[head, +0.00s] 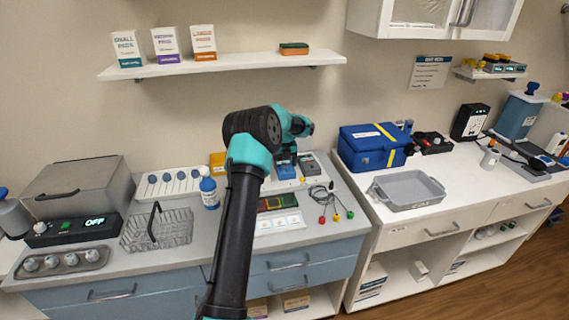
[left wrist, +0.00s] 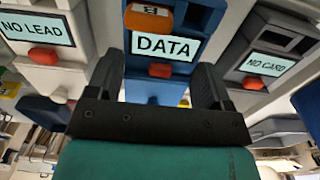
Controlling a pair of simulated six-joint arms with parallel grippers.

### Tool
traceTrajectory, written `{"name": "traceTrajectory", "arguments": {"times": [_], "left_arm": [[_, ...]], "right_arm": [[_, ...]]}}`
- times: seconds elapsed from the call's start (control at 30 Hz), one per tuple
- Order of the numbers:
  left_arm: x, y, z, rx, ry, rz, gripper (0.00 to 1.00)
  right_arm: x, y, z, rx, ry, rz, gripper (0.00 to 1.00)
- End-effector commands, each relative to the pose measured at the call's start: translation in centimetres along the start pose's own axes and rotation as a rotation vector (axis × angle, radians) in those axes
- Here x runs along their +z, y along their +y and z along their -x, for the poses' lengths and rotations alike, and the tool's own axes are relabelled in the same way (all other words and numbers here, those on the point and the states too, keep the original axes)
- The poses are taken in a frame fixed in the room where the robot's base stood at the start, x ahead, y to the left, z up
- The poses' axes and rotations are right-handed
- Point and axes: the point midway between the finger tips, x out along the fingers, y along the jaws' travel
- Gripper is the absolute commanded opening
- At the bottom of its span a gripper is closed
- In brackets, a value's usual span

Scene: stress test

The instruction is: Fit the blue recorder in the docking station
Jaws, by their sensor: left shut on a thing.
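The blue recorder (head: 285,170) is at the back of the left counter, partly hidden by my left gripper (head: 288,150). In the left wrist view the blue recorder (left wrist: 164,88) has a screen reading DATA, a red button below it and an orange piece above. The fingers of my left gripper (left wrist: 160,82) are on both sides of it, shut on it. A light grey recorder (left wrist: 45,45) reading NO LEAD and a darker grey recorder (left wrist: 262,60) reading NO CARD flank it. I cannot tell which thing is the docking station. My right gripper is not in view.
A wire basket (head: 157,230), a blue-capped bottle (head: 208,191) and coloured leads (head: 325,197) lie around my left arm. The right counter holds a grey tray (head: 408,190) and a blue case (head: 372,147). A wall shelf (head: 230,64) with boxes is above.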

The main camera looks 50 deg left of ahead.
Motion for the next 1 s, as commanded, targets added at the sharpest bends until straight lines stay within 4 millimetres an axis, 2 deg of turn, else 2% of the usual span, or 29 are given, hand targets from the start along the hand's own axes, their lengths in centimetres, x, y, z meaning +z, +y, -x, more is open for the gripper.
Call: {"name": "traceTrajectory", "arguments": {"times": [0.1,0.13,0.2,0.53,1.0], "left_arm": [[0.0,0.0,0.0,0.000,0.000,0.000,0.47],[0.0,0.0,0.0,0.000,0.000,0.000,0.77],[0.0,0.0,0.0,0.000,0.000,0.000,0.83],[0.0,0.0,0.1,0.000,0.000,0.000,0.84],[0.0,0.0,1.5,0.000,0.000,0.000,0.84]], "right_arm": [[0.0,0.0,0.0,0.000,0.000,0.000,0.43],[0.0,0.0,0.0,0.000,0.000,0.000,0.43],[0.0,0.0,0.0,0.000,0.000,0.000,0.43],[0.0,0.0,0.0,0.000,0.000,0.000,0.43],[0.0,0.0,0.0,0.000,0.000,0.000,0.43]]}}
